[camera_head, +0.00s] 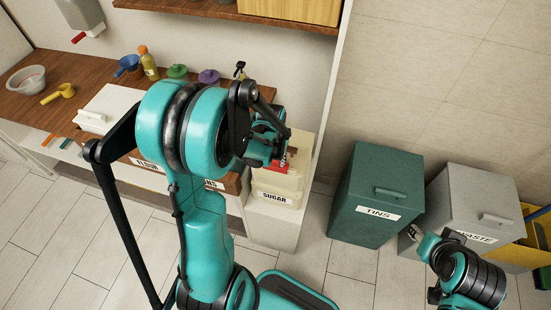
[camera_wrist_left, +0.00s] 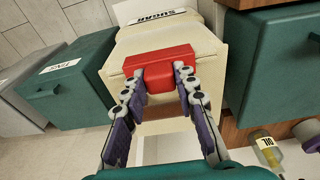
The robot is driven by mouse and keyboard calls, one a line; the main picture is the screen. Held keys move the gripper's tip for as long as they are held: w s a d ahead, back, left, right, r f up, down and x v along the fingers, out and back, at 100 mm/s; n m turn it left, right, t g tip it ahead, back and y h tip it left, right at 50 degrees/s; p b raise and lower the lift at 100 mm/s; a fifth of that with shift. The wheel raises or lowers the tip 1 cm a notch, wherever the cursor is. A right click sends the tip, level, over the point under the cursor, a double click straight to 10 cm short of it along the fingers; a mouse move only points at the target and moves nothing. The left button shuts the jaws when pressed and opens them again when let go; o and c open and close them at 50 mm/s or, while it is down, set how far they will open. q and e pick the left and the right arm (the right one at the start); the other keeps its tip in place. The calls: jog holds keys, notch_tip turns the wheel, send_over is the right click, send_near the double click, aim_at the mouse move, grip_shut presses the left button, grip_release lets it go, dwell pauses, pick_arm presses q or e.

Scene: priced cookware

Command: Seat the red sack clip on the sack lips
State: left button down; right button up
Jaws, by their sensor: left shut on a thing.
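The red sack clip (camera_wrist_left: 165,65) is between the two fingers of my left gripper (camera_wrist_left: 161,78), which is shut on it. In the head view the clip (camera_head: 284,162) shows only as a small red patch beside my left gripper (camera_head: 274,150). The cream sack (camera_wrist_left: 120,62), labelled SUGAR, lies behind the clip in the wrist view. The clip overlaps the sack's upper folded edge; I cannot tell whether it grips the lips. In the head view the sack (camera_head: 279,184) stands upright. My right gripper (camera_head: 413,232) is at the lower right, away from the sack.
A green TINS bin (camera_head: 378,180) and a grey WASTE bin (camera_head: 470,200) stand right of the sack. The wooden counter (camera_head: 75,75) holds a bowl (camera_head: 27,79), a yellow scoop (camera_head: 60,93) and a bottle (camera_head: 149,66). Tiled floor is clear in front.

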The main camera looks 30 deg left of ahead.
pick_arm(q)
jog(key=shift+f, duration=0.2)
jog(key=shift+r, duration=0.1)
jog(key=shift+c, duration=2.3)
grip_release()
notch_tip(320, 180, up, 12)
jog(key=s, duration=0.1)
jog(key=shift+s+d, duration=0.2)
jog(key=shift+s, duration=0.2)
jog(key=s+d+m+t+b, duration=0.2)
jog(key=s+d+t, duration=0.3)
jog(key=s+d, duration=0.4)
jog(key=shift+d+r+m+b, duration=0.4)
jog(key=shift+d+r+b, duration=0.05)
jog(key=shift+d, duration=0.15)
